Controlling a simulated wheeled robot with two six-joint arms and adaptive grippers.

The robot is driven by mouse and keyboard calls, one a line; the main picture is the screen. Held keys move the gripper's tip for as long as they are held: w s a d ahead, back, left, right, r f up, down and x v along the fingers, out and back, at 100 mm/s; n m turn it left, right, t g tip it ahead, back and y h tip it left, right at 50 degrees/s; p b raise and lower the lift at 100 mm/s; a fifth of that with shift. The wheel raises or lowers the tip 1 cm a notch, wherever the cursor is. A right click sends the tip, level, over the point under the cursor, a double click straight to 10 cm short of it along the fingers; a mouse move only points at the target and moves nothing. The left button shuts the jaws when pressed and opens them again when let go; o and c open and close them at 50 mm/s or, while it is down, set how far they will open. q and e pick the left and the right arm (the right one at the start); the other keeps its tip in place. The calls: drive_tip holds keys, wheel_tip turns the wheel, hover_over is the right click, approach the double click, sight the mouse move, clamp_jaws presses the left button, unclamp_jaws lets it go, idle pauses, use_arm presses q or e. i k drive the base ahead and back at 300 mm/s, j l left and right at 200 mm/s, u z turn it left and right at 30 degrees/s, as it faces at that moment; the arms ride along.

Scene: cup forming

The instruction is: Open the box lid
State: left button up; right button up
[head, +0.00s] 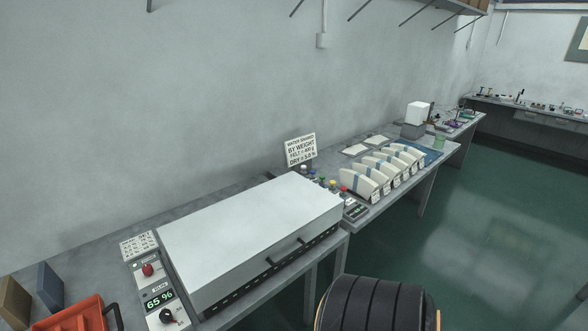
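A long grey metal box stands on the workbench in the middle of the head view. Its flat pale lid (245,228) lies down, so the inside is hidden. The lid's front edge carries a dark bar handle (287,251) with a bend at each end. Below the lid, the box's front (270,268) shows a row of dark slots. Neither of my grippers shows in this view.
Left of the box is a control panel (157,297) reading 65 %, with a red button. An orange bin (78,318) stands at lower left. Cream felt pieces (361,181) stand to the right. A black ribbed roller (372,302) is in front.

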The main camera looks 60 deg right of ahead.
sight(216, 249)
drive_tip(key=z, duration=1.8)
